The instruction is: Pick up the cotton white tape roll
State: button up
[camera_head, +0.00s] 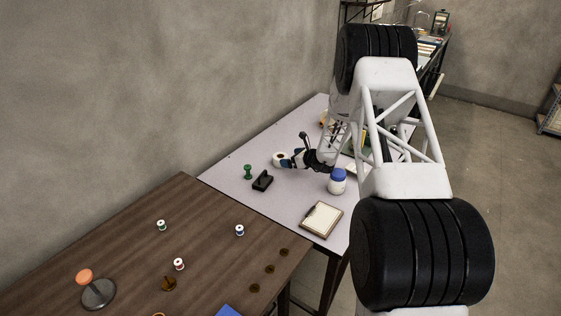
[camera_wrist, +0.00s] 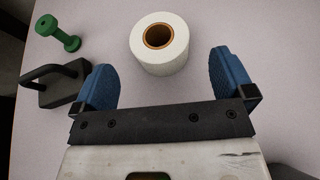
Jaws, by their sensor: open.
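A white tape roll (camera_wrist: 171,56) with a brown core stands on the light table in the wrist view, its hole facing up. It lies just beyond my gripper (camera_wrist: 162,75), roughly between the lines of its two blue fingers. The fingers are wide apart with nothing between them. In the head view the tape roll (camera_head: 278,160) shows as a small white shape beside my gripper (camera_head: 291,160), which partly hides it.
A green dumbbell-shaped item (camera_wrist: 58,34) and a black handled block (camera_wrist: 52,84) stand left of the roll. A white jar with a blue lid (camera_head: 337,182) and a clipboard (camera_head: 321,219) are on the light table (camera_head: 222,178). A brown table (camera_head: 120,240) holds several spools.

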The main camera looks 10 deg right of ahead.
aim_at(284, 157)
jog(key=shift+x, duration=2.4)
jog(key=shift+s, duration=0.1)
jog(key=c, duration=0.9)
jog(key=shift+r, duration=0.1)
jog(key=shift+r, duration=1.7)
jog(key=s, duration=0.5)
jog(key=s+r, duration=0.1)
jog(key=s, duration=1)
jog(key=shift+a+r, duration=0.25)
jog(key=shift+a, duration=0.05)
